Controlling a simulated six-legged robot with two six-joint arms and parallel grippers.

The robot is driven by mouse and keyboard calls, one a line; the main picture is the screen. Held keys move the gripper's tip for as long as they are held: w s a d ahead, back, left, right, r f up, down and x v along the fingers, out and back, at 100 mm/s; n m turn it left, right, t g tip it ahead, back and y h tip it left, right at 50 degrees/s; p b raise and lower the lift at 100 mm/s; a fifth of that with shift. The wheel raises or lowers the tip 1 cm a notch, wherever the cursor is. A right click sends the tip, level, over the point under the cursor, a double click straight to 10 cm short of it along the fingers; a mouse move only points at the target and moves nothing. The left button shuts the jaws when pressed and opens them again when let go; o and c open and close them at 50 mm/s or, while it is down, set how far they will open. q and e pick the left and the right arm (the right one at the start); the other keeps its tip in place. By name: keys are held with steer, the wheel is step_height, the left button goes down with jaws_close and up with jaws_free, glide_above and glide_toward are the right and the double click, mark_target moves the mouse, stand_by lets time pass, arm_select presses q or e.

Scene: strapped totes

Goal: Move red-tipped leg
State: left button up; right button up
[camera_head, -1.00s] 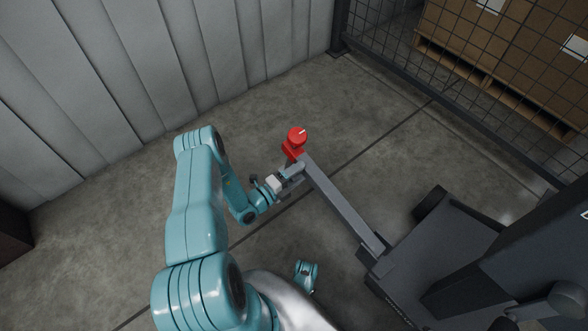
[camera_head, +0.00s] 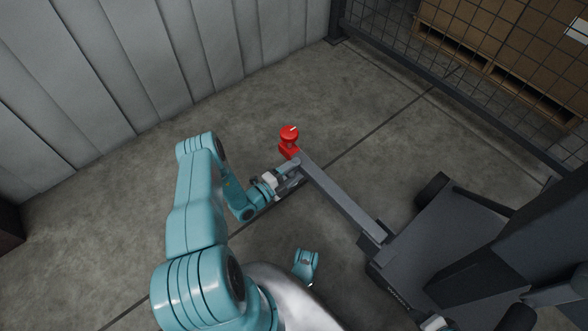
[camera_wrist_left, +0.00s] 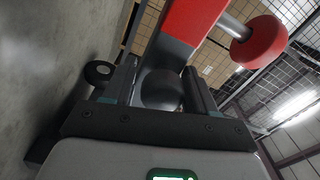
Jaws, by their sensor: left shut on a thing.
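The red-tipped leg is a long grey bar (camera_head: 342,200) running from a dark machine base at the lower right up to a red end block with a round red knob (camera_head: 289,133). My left gripper (camera_head: 290,178) is at the leg's outer end, just below the red tip. In the left wrist view its two fingers (camera_wrist_left: 166,90) are shut on a rounded grey part of the leg. The red block (camera_wrist_left: 190,20) and knob (camera_wrist_left: 258,42) stand beyond the fingers there. The contact is partly hidden in the head view.
The dark wheeled machine base (camera_head: 430,235) fills the lower right. A pale panelled wall (camera_head: 150,60) stands at the upper left. A mesh fence (camera_head: 450,65) with boxes on pallets behind it is at the upper right. The concrete floor around the red tip is clear.

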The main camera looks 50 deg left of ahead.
arm_select(q)
steer(key=shift+d+f, duration=0.15)
steer(key=shift+f, duration=0.15)
steer(key=o, duration=1.2)
steer(key=shift+a, duration=0.2)
steer(key=shift+s, duration=0.15)
steer(key=shift+s+a, duration=0.1)
steer(key=shift+s, duration=0.25)
steer(key=s, duration=1)
steer(key=s+a, duration=0.1)
steer(key=s, duration=0.4)
steer(key=shift+s+r, duration=0.1)
steer(key=shift+s, duration=0.05)
